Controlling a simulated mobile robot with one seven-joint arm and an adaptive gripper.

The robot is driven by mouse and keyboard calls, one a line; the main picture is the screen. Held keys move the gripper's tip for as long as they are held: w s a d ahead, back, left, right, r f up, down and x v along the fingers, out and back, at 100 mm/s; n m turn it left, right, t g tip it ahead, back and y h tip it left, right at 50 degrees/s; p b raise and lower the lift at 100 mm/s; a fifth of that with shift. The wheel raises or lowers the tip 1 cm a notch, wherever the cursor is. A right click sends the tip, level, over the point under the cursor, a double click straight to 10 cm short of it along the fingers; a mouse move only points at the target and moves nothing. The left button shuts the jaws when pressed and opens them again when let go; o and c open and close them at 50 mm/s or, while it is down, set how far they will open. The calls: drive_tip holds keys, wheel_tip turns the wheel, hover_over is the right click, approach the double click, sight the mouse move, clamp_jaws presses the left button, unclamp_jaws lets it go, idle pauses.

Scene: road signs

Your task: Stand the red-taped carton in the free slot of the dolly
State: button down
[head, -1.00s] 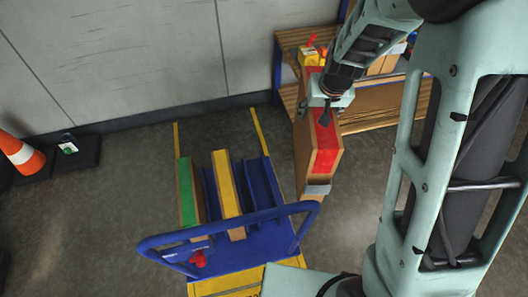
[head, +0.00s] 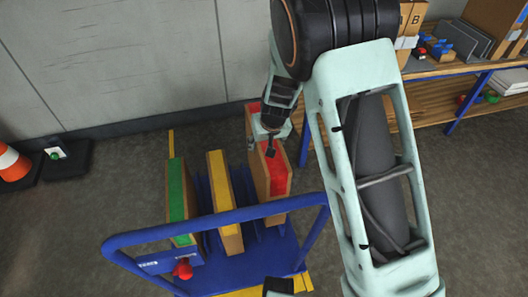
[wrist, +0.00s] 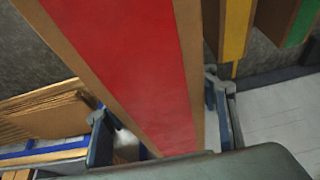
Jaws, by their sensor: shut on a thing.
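The red-taped carton (head: 277,172) is upright at the right side of the blue dolly (head: 225,220), over or in its right-hand slot. My gripper (head: 269,140) is shut on its top. In the wrist view the carton (wrist: 135,65) fills the middle, between the two fingers of my gripper (wrist: 165,120). A yellow-taped carton (head: 223,190) stands in the dolly's middle slot and a green-taped carton (head: 178,195) in the left slot. Whether the red-taped carton's base touches the dolly deck is hidden by the dolly's handle and the carton itself.
The dolly's blue handle (head: 215,222) rises at the front, with a red knob (head: 183,268) below it. A wooden bench (head: 430,95) with boxes stands at the back right. An orange cone (head: 12,163) is at the far left. A grey wall (head: 130,60) runs behind.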

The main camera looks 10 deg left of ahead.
drive_tip(key=shift+w+a+f+b, duration=0.15)
drive_tip(key=shift+f+b, duration=3)
drive_tip(key=shift+f, duration=1.65)
drive_tip(key=shift+s+a+f+b, duration=0.1)
drive_tip(key=shift+f+b, duration=3.05)
drive_tip(key=shift+f, duration=2.3)
drive_tip(key=c, duration=0.8)
unclamp_jaws()
drive_tip(key=shift+o, duration=0.4)
drive_tip(key=shift+f, duration=0.1)
drive_tip(key=v, duration=1.2)
drive_tip(key=shift+d, duration=0.1)
